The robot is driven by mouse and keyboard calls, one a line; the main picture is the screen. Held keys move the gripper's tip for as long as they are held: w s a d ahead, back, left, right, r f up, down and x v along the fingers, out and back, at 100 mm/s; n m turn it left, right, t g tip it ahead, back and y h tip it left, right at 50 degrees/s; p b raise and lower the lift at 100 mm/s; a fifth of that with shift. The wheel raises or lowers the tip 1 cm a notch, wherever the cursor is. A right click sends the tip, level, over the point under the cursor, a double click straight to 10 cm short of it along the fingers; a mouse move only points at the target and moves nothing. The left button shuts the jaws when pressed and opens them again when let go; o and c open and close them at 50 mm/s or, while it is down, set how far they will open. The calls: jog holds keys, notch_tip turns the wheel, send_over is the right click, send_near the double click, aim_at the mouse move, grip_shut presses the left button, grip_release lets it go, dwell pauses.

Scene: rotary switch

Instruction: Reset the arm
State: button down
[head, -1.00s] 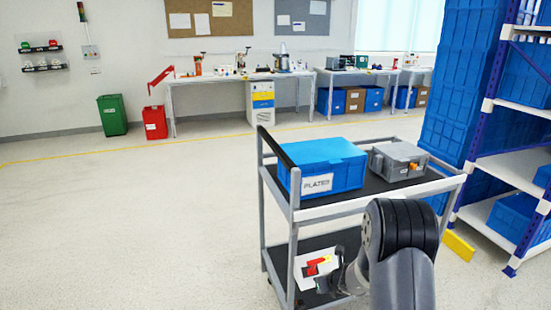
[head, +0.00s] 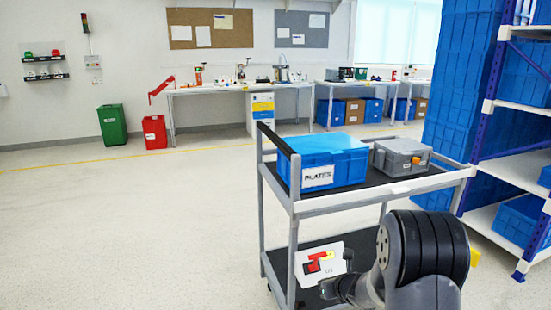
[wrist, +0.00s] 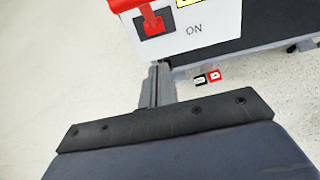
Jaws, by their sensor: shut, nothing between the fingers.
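The rotary switch is a white box (head: 306,272) at the lower level of the grey cart, with a red handle (head: 318,262) and a bit of yellow. In the wrist view the white panel (wrist: 215,35) fills the top, with the red handle (wrist: 151,20) over a dark red-edged plate and the word ON to its right. My gripper (head: 330,288) is just below and right of the handle in the head view, apart from it as far as I can tell. In the wrist view its fingers (wrist: 157,82) are together and empty, below the panel.
The cart (head: 291,245) carries a blue PLATES bin (head: 345,162) and a grey case (head: 398,152) on top. Blue-bin shelving (head: 500,160) stands close on the right. Open floor (head: 130,220) lies on the left. Workbenches (head: 225,90) line the back wall.

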jog(key=shift+s+f+t+b, duration=0.1)
jog(key=shift+f+t+b, duration=0.25)
jog(key=shift+b, duration=0.95)
